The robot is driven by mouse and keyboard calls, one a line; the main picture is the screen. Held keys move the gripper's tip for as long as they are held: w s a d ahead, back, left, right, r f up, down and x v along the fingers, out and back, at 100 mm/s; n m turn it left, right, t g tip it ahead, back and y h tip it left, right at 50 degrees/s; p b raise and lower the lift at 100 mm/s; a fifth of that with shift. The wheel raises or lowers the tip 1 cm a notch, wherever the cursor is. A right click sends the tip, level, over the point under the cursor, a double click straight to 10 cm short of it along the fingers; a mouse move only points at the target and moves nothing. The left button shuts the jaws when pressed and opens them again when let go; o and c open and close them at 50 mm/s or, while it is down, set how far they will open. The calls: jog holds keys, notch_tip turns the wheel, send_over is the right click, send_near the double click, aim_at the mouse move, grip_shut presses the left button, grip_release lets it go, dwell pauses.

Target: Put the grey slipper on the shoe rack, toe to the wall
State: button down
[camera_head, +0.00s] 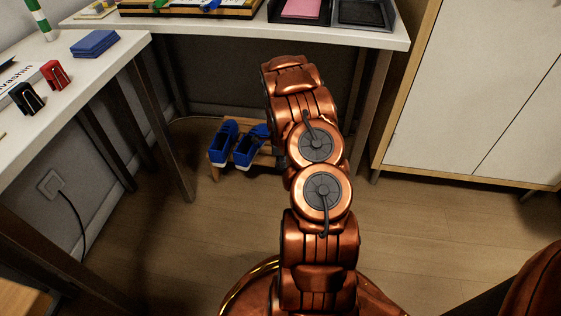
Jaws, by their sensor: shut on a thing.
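The low wooden shoe rack (215,173) stands on the floor under the back desk, near the wall. A pair of blue shoes with pale soles sits on its left part: the left shoe (223,143) and the right shoe (246,150). My copper arm crosses the middle of the picture and covers the right part of the rack. The grey slipper is not visible in this view.
The white back desk (230,24) overhangs the rack, with a dark leg (172,150) left of it. A white cabinet (470,90) stands to the right. Wooden floor (430,240) is clear at right.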

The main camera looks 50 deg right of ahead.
jog(key=shift+f, duration=0.15)
jog(key=shift+f, duration=0.25)
dwell(0.5)
jog(key=shift+f, duration=0.4)
jog(key=shift+f+b, duration=0.35)
jog(key=shift+f, duration=0.15)
dwell(0.4)
dwell(0.3)
jog(key=c, duration=1.2)
grip_release()
